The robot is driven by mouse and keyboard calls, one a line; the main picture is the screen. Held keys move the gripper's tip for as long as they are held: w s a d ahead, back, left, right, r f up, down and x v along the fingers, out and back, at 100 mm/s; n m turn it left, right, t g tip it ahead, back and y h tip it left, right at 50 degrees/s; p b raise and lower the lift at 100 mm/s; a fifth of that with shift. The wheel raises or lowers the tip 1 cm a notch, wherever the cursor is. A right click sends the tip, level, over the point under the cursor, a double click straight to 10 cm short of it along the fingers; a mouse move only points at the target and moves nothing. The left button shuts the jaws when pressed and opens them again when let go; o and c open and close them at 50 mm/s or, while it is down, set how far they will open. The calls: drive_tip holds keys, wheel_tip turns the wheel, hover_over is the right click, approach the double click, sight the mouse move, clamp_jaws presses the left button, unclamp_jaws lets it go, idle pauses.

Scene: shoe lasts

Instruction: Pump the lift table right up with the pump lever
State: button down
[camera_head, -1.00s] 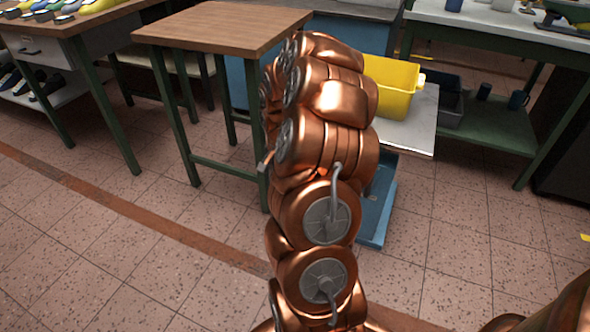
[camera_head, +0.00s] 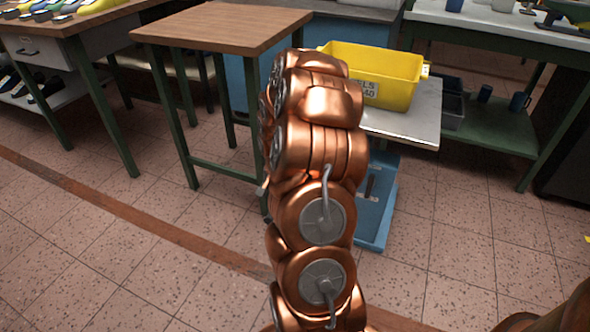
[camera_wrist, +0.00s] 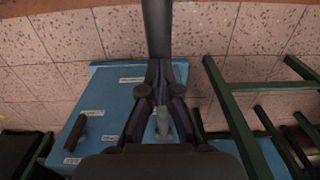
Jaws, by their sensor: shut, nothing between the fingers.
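The lift table has a pale top (camera_head: 418,123) and a blue base (camera_head: 373,228) in the head view, behind my arm. A yellow crate (camera_head: 385,76) stands on the top. In the wrist view the blue base (camera_wrist: 105,85) lies below my gripper, with white labels and a small dark pedal-like part (camera_wrist: 80,131). My gripper (camera_wrist: 160,72) is shut with nothing held. A dark bar (camera_wrist: 157,28), perhaps the pump lever, runs up from the fingertips; I cannot tell whether they touch it. In the head view my arm hides the gripper.
A wooden-topped table (camera_head: 220,25) with green legs stands left of the lift table. A green workbench (camera_head: 500,125) with a dark bin (camera_head: 450,103) is at the right. Another bench (camera_head: 75,25) is at the far left. The tiled floor in front is clear.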

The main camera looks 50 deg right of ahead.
drive_tip(key=shift+s+a+f, duration=0.15)
drive_tip(key=shift+a+f, duration=0.2)
drive_tip(key=shift+f, duration=0.35)
drive_tip(key=shift+f+b, duration=0.45)
drive_tip(key=shift+f, duration=1.05)
wheel_tip(320, 180, up, 14)
drive_tip(key=d+p, duration=0.2)
drive_tip(key=p, duration=0.2)
drive_tip(key=shift+w+d+r+p, duration=0.15)
drive_tip(key=shift+w+p, duration=0.15)
drive_tip(key=shift+w, duration=0.1)
